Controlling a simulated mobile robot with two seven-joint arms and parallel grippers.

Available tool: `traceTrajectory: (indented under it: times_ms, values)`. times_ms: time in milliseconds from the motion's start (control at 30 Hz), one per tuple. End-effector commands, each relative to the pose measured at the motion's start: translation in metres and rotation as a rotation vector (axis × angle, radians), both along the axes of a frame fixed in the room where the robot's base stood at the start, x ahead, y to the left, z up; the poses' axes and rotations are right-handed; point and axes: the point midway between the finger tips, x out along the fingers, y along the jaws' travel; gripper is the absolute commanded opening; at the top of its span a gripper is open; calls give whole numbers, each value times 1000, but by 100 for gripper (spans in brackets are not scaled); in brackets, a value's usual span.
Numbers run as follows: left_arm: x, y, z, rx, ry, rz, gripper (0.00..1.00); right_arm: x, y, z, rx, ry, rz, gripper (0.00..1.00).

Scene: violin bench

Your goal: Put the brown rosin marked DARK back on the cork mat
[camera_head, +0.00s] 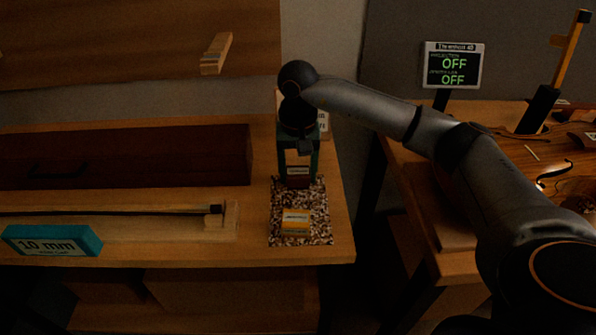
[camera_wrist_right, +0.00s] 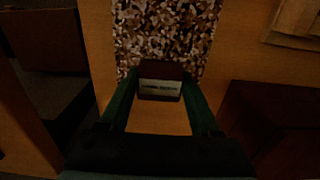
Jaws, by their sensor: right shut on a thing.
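The brown rosin (camera_head: 298,183) is a small dark block with a pale label too small to read in full. My right gripper (camera_head: 298,172) is shut on it, with a finger on each side. In the right wrist view the rosin (camera_wrist_right: 160,90) sits between the fingertips (camera_wrist_right: 160,88). It overlaps one edge of the speckled cork mat (camera_wrist_right: 165,35); I cannot tell whether it touches the mat. In the head view the mat (camera_head: 302,238) extends toward the viewer from the rosin. An amber rosin (camera_head: 295,221) lies on its near part. My left gripper is not in view.
A bow (camera_head: 110,211) lies left of the mat, with a blue block marked 10 mm (camera_head: 52,240) in front. A dark case (camera_head: 125,155) stands behind the bow. A display (camera_head: 453,65) reading OFF and a violin (camera_head: 560,165) are at the right, across a gap.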

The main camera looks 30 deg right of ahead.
Motion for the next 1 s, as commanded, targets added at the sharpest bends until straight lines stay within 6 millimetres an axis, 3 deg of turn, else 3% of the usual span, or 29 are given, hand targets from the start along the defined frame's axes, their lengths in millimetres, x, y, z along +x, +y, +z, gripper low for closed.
traceTrajectory:
  times_ms: [33, 67, 367, 667, 867, 1000]
  values:
    - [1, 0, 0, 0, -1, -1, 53, 0, 0, 0, 0, 0, 0, 9]
    - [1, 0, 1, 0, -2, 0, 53, 0, 0, 0, 0, 0, 0, 65]
    - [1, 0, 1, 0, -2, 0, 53, 0, 0, 0, 0, 0, 0, 99]
    - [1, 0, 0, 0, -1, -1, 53, 0, 0, 0, 0, 0, 0, 99]
    - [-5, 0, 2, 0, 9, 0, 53, 1, 0, 28, 0, -5, 1, 99]
    - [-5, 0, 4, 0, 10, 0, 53, 1, 0, 61, 1, -6, 0, 99]
